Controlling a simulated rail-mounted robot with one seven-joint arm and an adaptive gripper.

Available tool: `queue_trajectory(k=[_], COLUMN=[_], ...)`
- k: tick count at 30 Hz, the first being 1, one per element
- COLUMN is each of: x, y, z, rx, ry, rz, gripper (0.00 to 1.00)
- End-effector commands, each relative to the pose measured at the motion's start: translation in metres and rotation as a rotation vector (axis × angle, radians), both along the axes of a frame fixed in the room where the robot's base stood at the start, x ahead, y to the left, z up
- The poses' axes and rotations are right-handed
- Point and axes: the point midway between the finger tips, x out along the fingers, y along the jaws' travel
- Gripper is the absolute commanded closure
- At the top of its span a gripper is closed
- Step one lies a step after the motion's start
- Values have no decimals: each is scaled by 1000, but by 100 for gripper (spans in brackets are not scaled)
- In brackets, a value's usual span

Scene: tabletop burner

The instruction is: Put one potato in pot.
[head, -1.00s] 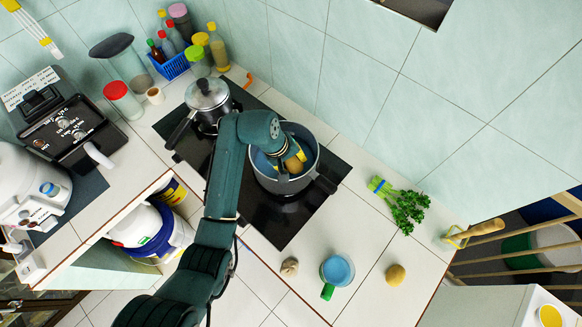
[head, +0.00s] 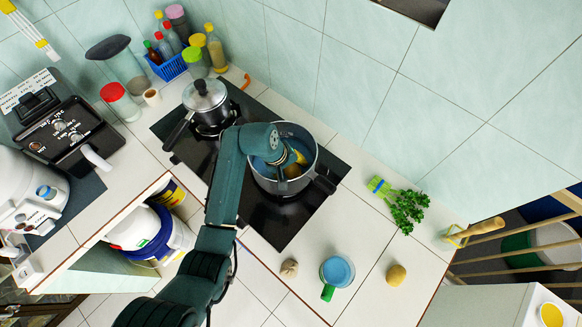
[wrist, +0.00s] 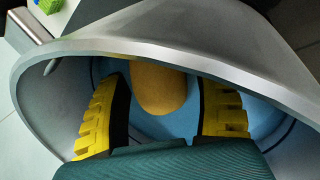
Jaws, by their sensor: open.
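The grey pot (head: 256,180) stands on the black stove, and its inside looks blue. My gripper (head: 292,160) reaches down into the pot and is open. In the wrist view, its yellow-and-black fingers (wrist: 165,115) stand apart on both sides of a brown-yellow potato (wrist: 158,88). Gaps show between the potato and both fingers, and the potato is inside the rim over the blue interior. Another potato (head: 396,275) lies on the counter at the lower right.
A lidded pot (head: 206,98) stands on the stove to the left. A blue mug (head: 337,270), a small brownish lump (head: 289,268) and a green leafy bunch (head: 402,204) lie on the counter. The pot's handle (head: 325,185) sticks out right. Bottles (head: 216,50) stand at the back.

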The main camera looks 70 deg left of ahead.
Motion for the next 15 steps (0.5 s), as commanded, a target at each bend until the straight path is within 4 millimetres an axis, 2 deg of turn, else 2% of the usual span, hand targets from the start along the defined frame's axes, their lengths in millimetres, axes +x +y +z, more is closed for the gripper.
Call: queue_trajectory(k=[5,12,15], x=[-7,-28,-34], y=[1,0,-1], z=[27,84,101], rx=[5,5,4], ry=[-4,-3,-3], rz=[2,2,0], gripper=[32,32,32])
